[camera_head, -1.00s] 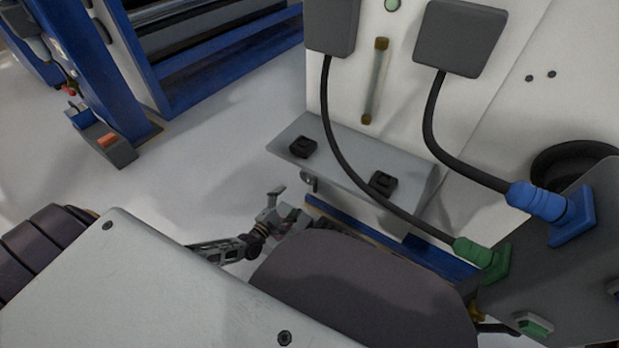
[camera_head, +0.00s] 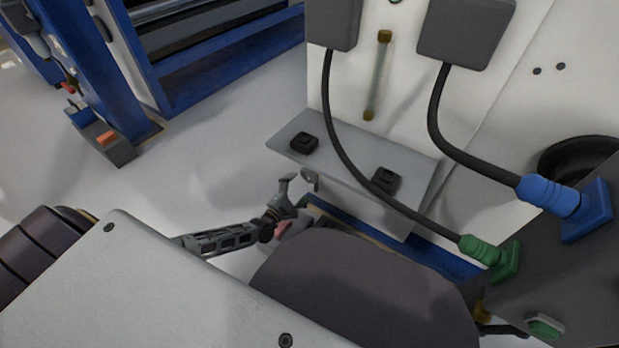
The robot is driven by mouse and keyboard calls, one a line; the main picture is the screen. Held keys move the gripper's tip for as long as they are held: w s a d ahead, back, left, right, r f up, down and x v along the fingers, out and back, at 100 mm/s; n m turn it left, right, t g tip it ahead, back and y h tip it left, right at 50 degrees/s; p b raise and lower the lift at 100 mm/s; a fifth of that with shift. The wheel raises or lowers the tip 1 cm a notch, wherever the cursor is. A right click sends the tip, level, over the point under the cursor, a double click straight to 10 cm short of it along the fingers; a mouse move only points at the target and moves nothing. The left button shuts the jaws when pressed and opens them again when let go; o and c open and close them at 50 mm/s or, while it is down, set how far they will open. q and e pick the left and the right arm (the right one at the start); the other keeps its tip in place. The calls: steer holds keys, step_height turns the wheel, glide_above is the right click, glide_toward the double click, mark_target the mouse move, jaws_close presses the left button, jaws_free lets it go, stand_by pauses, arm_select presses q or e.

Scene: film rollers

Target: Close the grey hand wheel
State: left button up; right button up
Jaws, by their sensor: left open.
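The grey hand wheel (camera_head: 310,179) is a small part under the front-left edge of the grey shelf on the white machine. It is partly hidden, and its turn position cannot be made out. My left gripper (camera_head: 294,189) reaches in from the left, low and just left of the wheel. It is open, with one finger standing up close beside the wheel. Its lower parts are hidden by my own body. Whether it touches the wheel cannot be told. My right gripper is not in view.
The grey shelf (camera_head: 352,165) carries two black knobs. Two black cables hang in front of the machine, ending in a green connector (camera_head: 478,249) and a blue connector (camera_head: 548,195). A blue frame (camera_head: 137,90) stands at the back left. The floor (camera_head: 200,160) left of the shelf is clear.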

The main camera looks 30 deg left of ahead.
mark_target(308, 177)
arm_select(q)
steer(key=w, duration=0.2)
steer(key=w+b, duration=0.2)
steer(key=w, duration=0.1)
steer(key=shift+w+d+f, duration=0.1)
steer(key=shift+w+d, duration=0.25)
steer(key=shift+d, duration=0.05)
steer(key=shift+w+d+b, duration=0.15)
steer(key=shift+w+b, duration=0.15)
steer(key=shift+w, duration=0.5)
steer(key=shift+c, duration=0.4)
steer(key=c, duration=0.9)
